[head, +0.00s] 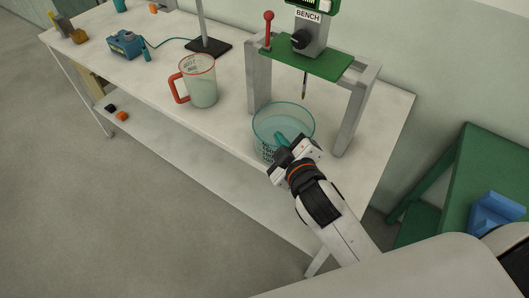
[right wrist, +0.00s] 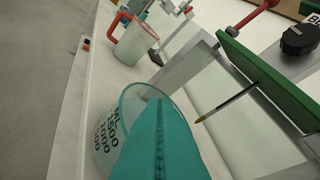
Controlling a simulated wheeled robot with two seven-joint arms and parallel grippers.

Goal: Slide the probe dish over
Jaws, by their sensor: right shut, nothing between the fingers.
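The probe dish (head: 268,112), a clear round vessel with a teal rim and dark volume marks, stands upright at the bench's front edge, before the stand. It also shows in the right wrist view (right wrist: 106,140). My right gripper (head: 281,139) is shut and empty, its teal fingers overlapping the near side of the dish; I cannot tell whether they touch it or reach inside. In the right wrist view the closed fingers (right wrist: 157,120) hide much of the dish. A thin probe (head: 304,86) hangs from the stand, behind and above the dish. My left gripper is not in view.
The grey stand (head: 349,120) has a green top plate (head: 320,64) and legs on both sides. A measuring jug (head: 203,82) with a red handle stands to the left. A blue device (head: 125,45) lies farther left. The bench between jug and dish is clear.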

